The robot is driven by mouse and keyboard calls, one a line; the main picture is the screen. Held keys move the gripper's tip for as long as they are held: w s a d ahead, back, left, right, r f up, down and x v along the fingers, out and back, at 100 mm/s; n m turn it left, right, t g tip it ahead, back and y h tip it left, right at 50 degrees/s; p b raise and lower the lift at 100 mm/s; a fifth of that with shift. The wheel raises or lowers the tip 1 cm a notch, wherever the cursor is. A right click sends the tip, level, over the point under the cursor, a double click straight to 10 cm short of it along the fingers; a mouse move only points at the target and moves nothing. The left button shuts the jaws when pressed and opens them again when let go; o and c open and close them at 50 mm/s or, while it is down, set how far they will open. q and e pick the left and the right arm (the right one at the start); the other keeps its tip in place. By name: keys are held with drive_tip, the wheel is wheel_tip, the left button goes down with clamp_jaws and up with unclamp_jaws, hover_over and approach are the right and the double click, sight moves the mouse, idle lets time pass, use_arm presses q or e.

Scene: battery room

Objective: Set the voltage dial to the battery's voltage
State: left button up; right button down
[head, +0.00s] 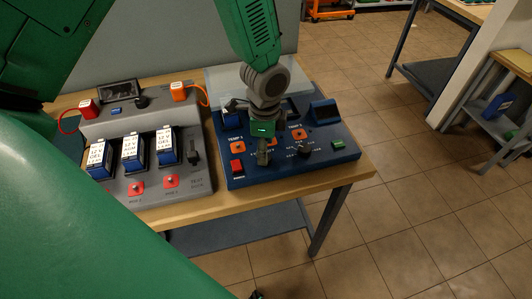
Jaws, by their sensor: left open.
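A blue charger panel (318,160) sits on the right part of the wooden workbench. A black knob (304,151) stands on its front right. My left gripper (264,155) points down over the middle of the panel, left of that knob, and is open. It hides the part of the panel under it, so I cannot tell whether its fingers are around a dial there. A blue battery with a white label (231,118) stands at the panel's back left.
A red switch (237,167) and a green button (338,144) are on the panel. A red clamp (88,107), an orange clamp (180,92) and a black lever (194,152) are on the test unit. Floor (400,215) right of the workbench is clear.

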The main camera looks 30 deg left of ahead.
use_arm(q)
wheel_tip(320, 180, up, 9)
idle(0.5)
drive_tip(key=shift+f, duration=0.1)
